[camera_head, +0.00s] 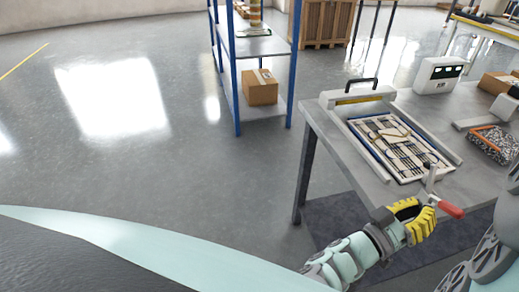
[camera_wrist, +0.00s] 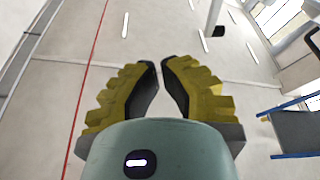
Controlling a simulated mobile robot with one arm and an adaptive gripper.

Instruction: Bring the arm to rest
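My gripper (camera_head: 418,212) has yellow ribbed fingers and is in front of the near edge of the grey worktable (camera_head: 333,140). In the wrist view the fingers (camera_wrist: 160,65) stand a little apart at the tips, with nothing between them. The wrist camera faces the wall, ceiling lights and windows, with no tabletop in sight. A red-handled clamp-like tool (camera_head: 450,209) is by the table edge, close beside the fingers in the head view; I cannot tell whether they touch.
A white frame tray (camera_head: 446,157) with light strips and dark mesh lies on the table. A blue-post shelf (camera_head: 236,90) holds a cardboard box (camera_head: 260,88). The floor at left is clear.

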